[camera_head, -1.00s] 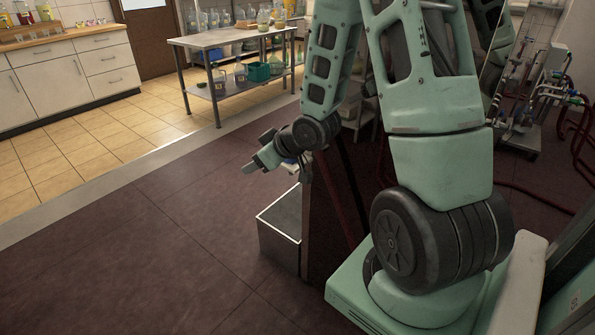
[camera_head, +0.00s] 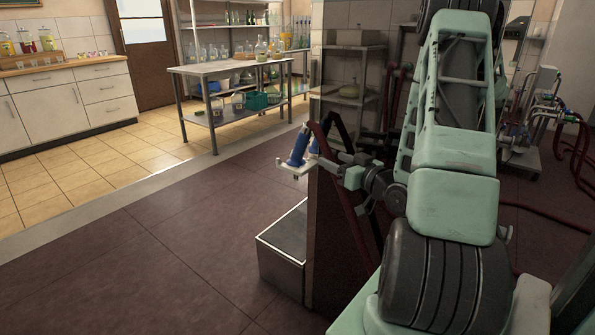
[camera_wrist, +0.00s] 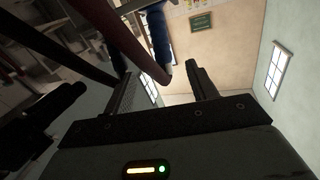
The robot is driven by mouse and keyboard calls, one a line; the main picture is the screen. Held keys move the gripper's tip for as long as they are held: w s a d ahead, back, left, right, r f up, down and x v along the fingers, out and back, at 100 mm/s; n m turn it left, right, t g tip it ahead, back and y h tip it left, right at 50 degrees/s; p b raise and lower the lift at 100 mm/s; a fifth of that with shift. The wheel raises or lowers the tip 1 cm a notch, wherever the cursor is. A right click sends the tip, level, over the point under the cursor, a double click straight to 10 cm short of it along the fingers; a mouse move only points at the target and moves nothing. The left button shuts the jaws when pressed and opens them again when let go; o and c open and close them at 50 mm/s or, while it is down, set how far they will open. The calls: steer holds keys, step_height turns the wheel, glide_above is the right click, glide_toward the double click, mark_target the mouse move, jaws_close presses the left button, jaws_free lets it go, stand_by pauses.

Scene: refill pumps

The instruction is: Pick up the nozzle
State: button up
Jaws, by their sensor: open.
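A nozzle with a blue grip (camera_head: 298,150) sits upright, slightly tilted, in a white holder (camera_head: 291,168) at the side of a dark red pump cabinet. A second blue grip (camera_head: 314,148) shows just right of it. My gripper (camera_head: 336,162) is just right of the holder, pointing left at about its height. In the wrist view my gripper (camera_wrist: 161,72) has its two dark fingers wide apart and holds nothing. A blue grip (camera_wrist: 161,38) shows beyond the fingers, between their tips in the picture. Which of the two grips this is, I cannot tell.
Dark red hose (camera_wrist: 123,45) crosses the wrist view close to the fingers. A metal box (camera_head: 283,250) stands on the floor beside the pump cabinet (camera_head: 333,235). A bench with glassware (camera_head: 225,69) is behind. The dark floor at left is clear.

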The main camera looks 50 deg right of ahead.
mark_target(305, 147)
steer(key=w, duration=0.3)
steer(key=w+d+p, duration=0.1)
steer(key=w, duration=0.5)
steer(key=shift+w+d+p, duration=0.1)
steer(key=shift+d+p, duration=0.15)
steer(key=shift+p, duration=0.1)
steer(key=shift+w+d+f, duration=0.1)
steer(key=shift+w+d, duration=0.05)
steer(key=shift+w, duration=0.8)
steer(key=shift+w+d+f, duration=0.1)
steer(key=shift+w+d, duration=0.05)
steer(key=shift+w, duration=0.8)
steer(key=shift+w+d+f, duration=0.1)
steer(key=shift+w+d, duration=0.05)
steer(key=shift+w, duration=0.8)
steer(key=c, duration=1.2)
